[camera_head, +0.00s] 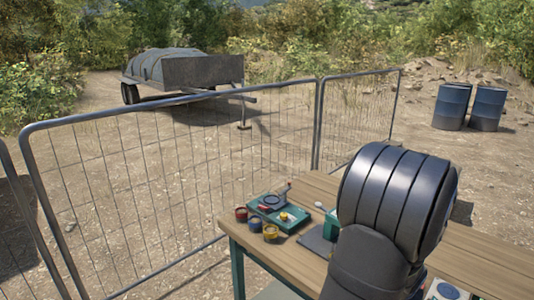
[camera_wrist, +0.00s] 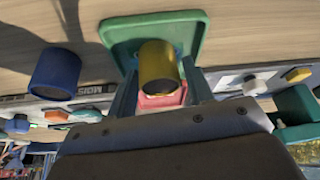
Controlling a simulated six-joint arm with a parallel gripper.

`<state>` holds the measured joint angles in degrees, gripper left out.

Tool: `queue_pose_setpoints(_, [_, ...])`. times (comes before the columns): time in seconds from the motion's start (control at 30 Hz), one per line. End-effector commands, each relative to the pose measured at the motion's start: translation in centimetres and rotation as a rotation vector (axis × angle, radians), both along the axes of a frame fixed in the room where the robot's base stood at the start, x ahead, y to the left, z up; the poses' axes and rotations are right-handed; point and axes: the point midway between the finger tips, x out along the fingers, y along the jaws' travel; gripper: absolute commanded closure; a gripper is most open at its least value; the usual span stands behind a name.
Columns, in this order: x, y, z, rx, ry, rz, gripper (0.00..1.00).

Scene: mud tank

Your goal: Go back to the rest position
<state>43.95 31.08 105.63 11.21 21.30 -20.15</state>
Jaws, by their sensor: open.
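In the wrist view the two fingers of my gripper (camera_wrist: 163,97) stand apart, with a yellow cup (camera_wrist: 158,62) seen between them. I cannot tell whether the fingers touch it. A green tray (camera_wrist: 190,22) shows behind the yellow cup. A pinkish-red item (camera_wrist: 160,100) shows below the cup, partly hidden by my gripper body. A blue cup (camera_wrist: 55,72) is to the left. In the head view, my dark arm covers the right part of the wooden table (camera_head: 300,265), and my fingers are hidden there.
In the head view a green tray (camera_head: 268,212) with small items lies on the table beside a red cup (camera_head: 241,214) and other small cups. A wire fence (camera_head: 180,165) runs behind the table. Blue barrels (camera_head: 452,107) and a trailer (camera_head: 190,70) stand farther off.

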Motion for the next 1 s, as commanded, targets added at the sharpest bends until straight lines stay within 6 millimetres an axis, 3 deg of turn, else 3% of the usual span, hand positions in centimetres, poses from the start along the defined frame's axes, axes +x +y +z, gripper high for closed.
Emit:
queue_pose_setpoints(0.43, [-0.2, 0.2, 0.8, 0.0, 0.0, 0.0, 0.53])
queue_pose_setpoints(1.0, [-2.8, 1.8, 8.3, -0.001, -0.002, -0.001, 0.53])
